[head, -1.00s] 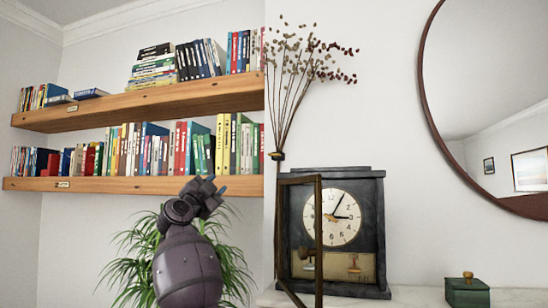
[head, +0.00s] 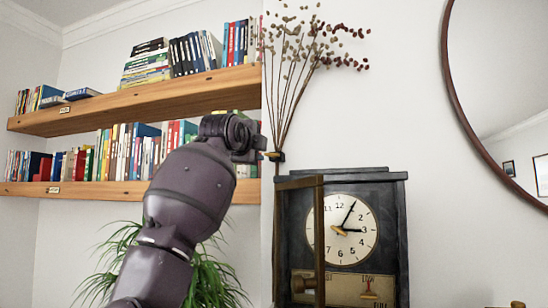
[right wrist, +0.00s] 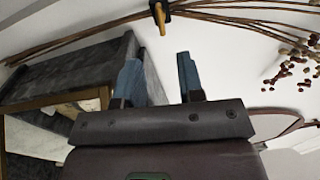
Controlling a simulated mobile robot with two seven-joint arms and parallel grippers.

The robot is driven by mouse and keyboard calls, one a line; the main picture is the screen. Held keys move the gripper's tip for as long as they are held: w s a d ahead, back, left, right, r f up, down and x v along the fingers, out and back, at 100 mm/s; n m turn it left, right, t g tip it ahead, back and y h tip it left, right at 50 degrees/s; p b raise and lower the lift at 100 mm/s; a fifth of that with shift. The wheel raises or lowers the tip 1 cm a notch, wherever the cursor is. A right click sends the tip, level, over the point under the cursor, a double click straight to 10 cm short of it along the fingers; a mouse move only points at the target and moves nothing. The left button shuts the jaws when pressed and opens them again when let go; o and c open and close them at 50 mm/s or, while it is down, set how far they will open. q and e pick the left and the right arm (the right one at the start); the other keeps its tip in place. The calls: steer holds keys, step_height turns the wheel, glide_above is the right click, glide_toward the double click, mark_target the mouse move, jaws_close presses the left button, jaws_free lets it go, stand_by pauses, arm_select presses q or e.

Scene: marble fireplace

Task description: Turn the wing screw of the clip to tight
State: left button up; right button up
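The dark clip (head: 275,156) is on the white wall, around the dried stems above the clock. In the right wrist view the clip (right wrist: 163,8) is at the top edge, partly cut off. A brass-coloured wing screw (right wrist: 160,19) sticks out of it towards my fingers. My right gripper (right wrist: 158,72) is open and empty, its two blue-black fingers apart. The wing screw is beyond the fingertips, roughly in line with the gap, not touched. In the head view my right gripper (head: 246,150) is just left of the clip, its fingers mostly hidden by the wrist. My left gripper is not in view.
A dark clock (head: 395,220) with an open wooden door (head: 318,240) stands below and right of the clip. Bookshelves (head: 150,100) are at the left, a round mirror (head: 452,95) at the right. Dried stems (head: 297,105) rise above the clip.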

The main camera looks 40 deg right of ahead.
mark_target(271, 155)
steer(key=p+x, duration=0.2)
steer(key=x, duration=0.7)
steer(key=shift+w+d+r+p, duration=0.1)
steer(key=shift+w+d+p, duration=0.05)
steer(key=shift+d+p, duration=0.25)
steer(key=shift+w+d, duration=0.2)
steer(key=shift+d, duration=0.15)
jaws_close()
